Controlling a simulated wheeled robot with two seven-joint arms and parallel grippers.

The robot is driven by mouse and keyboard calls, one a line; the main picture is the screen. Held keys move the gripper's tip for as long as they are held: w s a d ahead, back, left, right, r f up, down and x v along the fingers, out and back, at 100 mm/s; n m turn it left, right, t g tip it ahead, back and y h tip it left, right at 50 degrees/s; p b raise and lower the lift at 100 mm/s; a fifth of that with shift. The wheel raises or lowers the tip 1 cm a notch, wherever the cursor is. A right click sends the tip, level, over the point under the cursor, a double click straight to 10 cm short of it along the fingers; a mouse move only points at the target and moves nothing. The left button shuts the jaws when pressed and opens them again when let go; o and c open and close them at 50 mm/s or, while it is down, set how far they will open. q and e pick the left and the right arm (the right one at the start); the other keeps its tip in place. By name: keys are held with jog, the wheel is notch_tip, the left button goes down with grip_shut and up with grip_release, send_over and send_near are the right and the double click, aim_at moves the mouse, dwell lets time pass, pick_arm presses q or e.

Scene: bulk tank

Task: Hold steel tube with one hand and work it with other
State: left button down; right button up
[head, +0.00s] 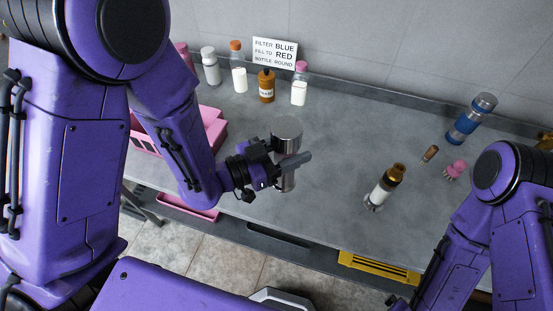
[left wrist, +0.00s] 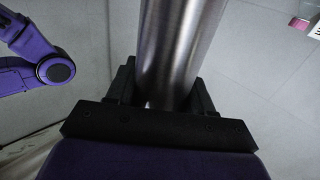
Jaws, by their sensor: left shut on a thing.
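The steel tube (head: 287,130) is a shiny metal cylinder in the middle of the head view, upright near the front edge of the bench. My left gripper (head: 290,163) is shut around its side below the wider top. In the left wrist view the tube (left wrist: 178,50) runs up from between the dark fingers (left wrist: 165,98). Whether its lower end touches the bench is not clear. My right arm is at the lower right of the head view, and its gripper is out of sight.
On the grey bench (head: 340,130), a bottle with a brown top (head: 388,185), a small brown piece (head: 430,153), a pink piece (head: 455,169) and a blue-banded flask (head: 471,118) stand right. Several bottles and a sign (head: 275,52) are behind. A pink rack (head: 212,125) is left.

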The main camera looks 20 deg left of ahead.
pick_arm(q)
jog(key=w+a+f, duration=0.5)
jog(key=w+f, duration=0.2)
jog(key=w, duration=0.1)
jog(key=shift+w+a+f, duration=0.15)
jog(key=shift+w+f, duration=0.2)
jog(key=shift+f, duration=0.05)
pick_arm(e)
notch_tip(320, 180, down, 2)
jog(key=shift+f, duration=0.1)
pick_arm(q)
jog(key=f, duration=0.3)
jog(key=shift+w+a+f, duration=0.15)
jog(key=shift+w+f, duration=0.1)
jog(key=shift+f, duration=0.05)
pick_arm(e)
jog(key=shift+r, duration=0.2)
